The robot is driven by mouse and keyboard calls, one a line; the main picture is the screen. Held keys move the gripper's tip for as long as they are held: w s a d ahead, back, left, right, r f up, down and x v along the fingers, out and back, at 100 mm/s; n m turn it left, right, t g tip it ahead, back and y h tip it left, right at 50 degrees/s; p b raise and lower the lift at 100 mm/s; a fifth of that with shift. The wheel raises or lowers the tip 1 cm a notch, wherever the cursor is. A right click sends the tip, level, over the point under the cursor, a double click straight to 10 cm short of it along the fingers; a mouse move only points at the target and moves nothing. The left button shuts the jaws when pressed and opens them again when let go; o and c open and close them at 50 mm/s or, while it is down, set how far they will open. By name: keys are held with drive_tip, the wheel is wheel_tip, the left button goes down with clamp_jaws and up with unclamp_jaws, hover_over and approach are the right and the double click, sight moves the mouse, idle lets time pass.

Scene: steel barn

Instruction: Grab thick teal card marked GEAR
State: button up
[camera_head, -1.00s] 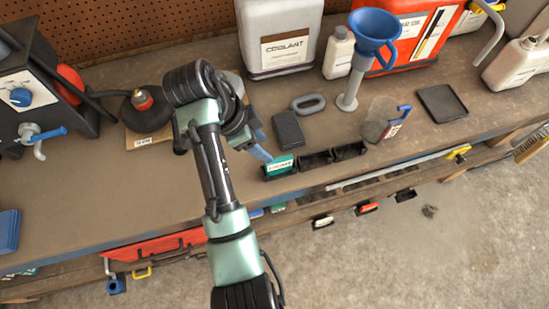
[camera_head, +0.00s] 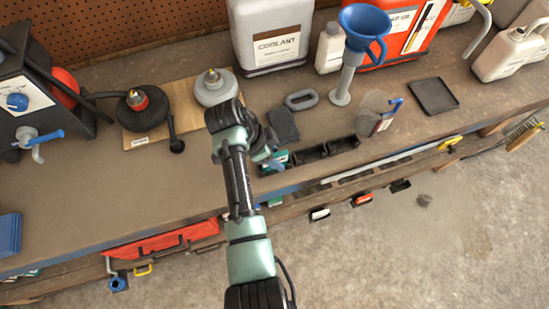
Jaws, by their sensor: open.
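The teal card (camera_head: 282,158) stands in the left end of a black slotted holder (camera_head: 311,154) near the front edge of the workbench. Only a small part of it shows, and its lettering cannot be read now. My gripper (camera_head: 271,160) is open, right at the card and covering part of it. The arm hides the fingers in part, so I cannot tell whether they touch the card or stand around it.
A dark block (camera_head: 283,125) and a grey ring (camera_head: 301,100) lie behind the holder. A blue funnel (camera_head: 363,30), a coolant jug (camera_head: 271,40) and a black tray (camera_head: 434,97) stand farther back.

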drive_tip(key=shift+c, duration=0.3)
clamp_jaws()
